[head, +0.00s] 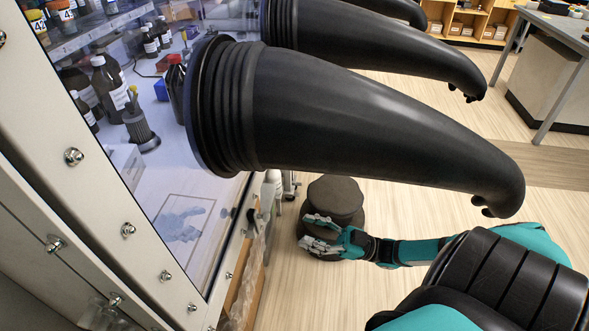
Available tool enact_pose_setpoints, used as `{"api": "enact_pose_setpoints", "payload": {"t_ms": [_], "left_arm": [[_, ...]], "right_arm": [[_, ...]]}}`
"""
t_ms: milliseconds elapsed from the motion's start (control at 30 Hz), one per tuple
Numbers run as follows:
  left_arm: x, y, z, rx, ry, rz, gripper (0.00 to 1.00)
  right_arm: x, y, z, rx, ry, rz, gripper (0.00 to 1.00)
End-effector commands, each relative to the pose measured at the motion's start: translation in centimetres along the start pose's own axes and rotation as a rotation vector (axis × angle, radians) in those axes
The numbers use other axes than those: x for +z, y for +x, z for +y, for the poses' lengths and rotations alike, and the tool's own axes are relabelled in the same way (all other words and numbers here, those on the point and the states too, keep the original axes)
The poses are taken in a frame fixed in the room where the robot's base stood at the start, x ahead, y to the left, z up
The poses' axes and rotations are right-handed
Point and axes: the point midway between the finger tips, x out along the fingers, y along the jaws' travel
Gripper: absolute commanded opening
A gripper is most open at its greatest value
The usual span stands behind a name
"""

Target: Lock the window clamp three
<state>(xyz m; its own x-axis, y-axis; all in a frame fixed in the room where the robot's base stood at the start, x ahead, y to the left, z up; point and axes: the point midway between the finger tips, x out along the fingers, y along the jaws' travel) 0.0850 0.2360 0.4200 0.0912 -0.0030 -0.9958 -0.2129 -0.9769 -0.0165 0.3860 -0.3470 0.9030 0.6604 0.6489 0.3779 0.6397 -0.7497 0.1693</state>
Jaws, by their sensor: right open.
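The window (185,215) of a glovebox fills the left side, set in a pale metal frame (95,190). Several silver bolt-like fasteners, such as one fastener (73,156) and a lower one (128,229), run along this frame. Small dark fittings (250,214) show at the window's right edge. I cannot tell which of these is window clamp three; no number is readable. My right gripper (307,231) is open and empty, to the right of the window frame and apart from it. My left gripper is not in view.
Long black gloves stick out from the ports; the nearest glove (370,125) hangs above my right gripper. A dark round stool (335,197) stands behind the gripper. Bottles (108,85) are behind the glass. Wood floor (400,290) is open to the right, with a bench (555,75) beyond.

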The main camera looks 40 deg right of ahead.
Motion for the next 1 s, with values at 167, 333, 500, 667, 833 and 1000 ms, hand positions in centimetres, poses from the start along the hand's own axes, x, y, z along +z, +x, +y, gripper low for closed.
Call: {"api": "enact_pose_setpoints", "payload": {"t_ms": [167,333,500,667,833,1000], "left_arm": [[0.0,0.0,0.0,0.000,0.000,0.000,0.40],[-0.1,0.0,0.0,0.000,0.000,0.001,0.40],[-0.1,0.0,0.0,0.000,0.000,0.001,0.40],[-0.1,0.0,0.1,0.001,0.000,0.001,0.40],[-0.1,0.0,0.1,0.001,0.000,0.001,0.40],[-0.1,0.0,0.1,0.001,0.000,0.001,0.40]], "right_arm": [[0.0,-0.7,0.0,0.000,0.000,0.000,0.45],[0.0,-0.7,0.0,0.000,0.000,0.001,0.45],[0.0,-0.7,0.0,0.000,0.000,0.001,0.45],[0.0,-0.7,0.0,0.000,0.000,0.000,0.45],[3.1,-1.2,-0.1,0.051,-0.012,-0.087,0.45],[13.2,-4.6,-1.0,0.213,-0.029,-0.402,0.45]]}}
